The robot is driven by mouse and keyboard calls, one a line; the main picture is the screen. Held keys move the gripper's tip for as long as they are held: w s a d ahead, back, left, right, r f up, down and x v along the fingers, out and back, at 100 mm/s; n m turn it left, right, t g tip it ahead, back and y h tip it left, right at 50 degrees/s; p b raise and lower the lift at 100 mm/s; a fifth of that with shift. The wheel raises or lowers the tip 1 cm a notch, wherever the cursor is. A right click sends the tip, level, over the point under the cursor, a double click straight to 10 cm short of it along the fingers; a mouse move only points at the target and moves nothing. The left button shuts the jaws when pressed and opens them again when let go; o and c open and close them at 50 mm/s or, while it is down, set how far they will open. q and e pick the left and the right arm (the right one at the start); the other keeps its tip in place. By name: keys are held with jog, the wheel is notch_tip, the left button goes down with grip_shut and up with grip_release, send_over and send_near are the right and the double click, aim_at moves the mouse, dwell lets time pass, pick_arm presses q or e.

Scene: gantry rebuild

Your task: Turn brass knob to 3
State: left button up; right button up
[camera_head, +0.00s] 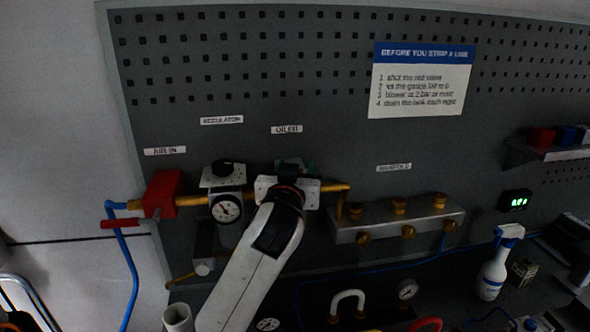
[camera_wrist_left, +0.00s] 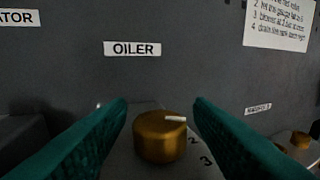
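The brass knob (camera_wrist_left: 160,137) sits under the OILER label (camera_wrist_left: 132,49) in the left wrist view. A white pointer mark on its top points right, above the numeral 2 (camera_wrist_left: 193,141); the numeral 3 (camera_wrist_left: 206,160) is lower right. Other numerals are not visible. My left gripper (camera_wrist_left: 160,118) is open, with one teal finger on each side of the knob and gaps between. In the head view my left gripper (camera_head: 291,168) is at the oiler below its label (camera_head: 287,129), and my wrist hides the knob. My right gripper is not in view.
The regulator gauge (camera_head: 226,208) and red valve (camera_head: 161,195) are left of my wrist. The manifold (camera_head: 395,222) with several brass fittings is at right. A spray bottle (camera_head: 495,268) and small gauge (camera_head: 407,290) stand on the bench below.

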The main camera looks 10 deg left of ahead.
pick_arm(q)
jog(key=shift+s, duration=0.15)
jog(key=shift+s+b, duration=0.3)
jog(key=shift+s, duration=0.05)
jog(key=s+b, duration=0.3)
jog(key=s, duration=0.8)
jog(key=shift+d+b, duration=0.3)
jog(key=shift+d, duration=0.15)
